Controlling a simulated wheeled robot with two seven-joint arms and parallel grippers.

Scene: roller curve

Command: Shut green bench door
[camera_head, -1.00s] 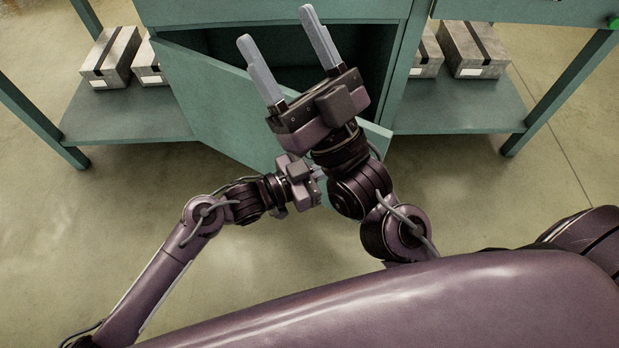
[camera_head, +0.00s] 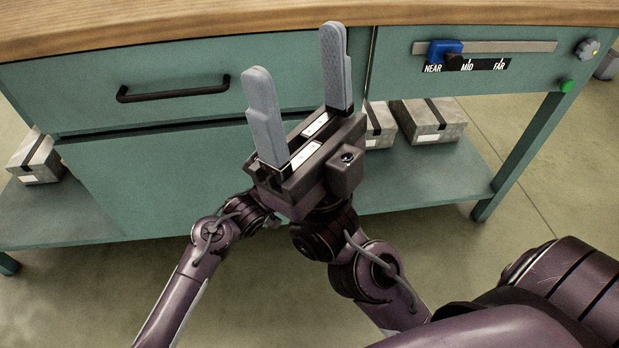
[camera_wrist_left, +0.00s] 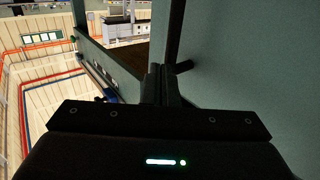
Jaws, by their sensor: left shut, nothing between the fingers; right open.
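The green bench door (camera_head: 165,185) is the large panel below the drawer in the head view. It looks flush or nearly flush with the bench front. Its right edge is hidden behind my right gripper, so I cannot tell if a small gap remains. My right gripper (camera_head: 295,55) is open and empty, fingers up, in front of the bench. My left gripper is low at the door, mostly hidden behind the right one in the head view. In the left wrist view the left gripper (camera_wrist_left: 160,85) is shut and empty, close beside a green panel (camera_wrist_left: 250,60) and a dark bar.
A drawer with a black handle (camera_head: 173,90) is above the door. A blue slider (camera_head: 445,50) sits near NEAR, left of a green button (camera_head: 567,85). Grey boxes (camera_head: 428,120) stand on the lower shelf (camera_head: 420,175). The bench has a wooden top (camera_head: 150,22).

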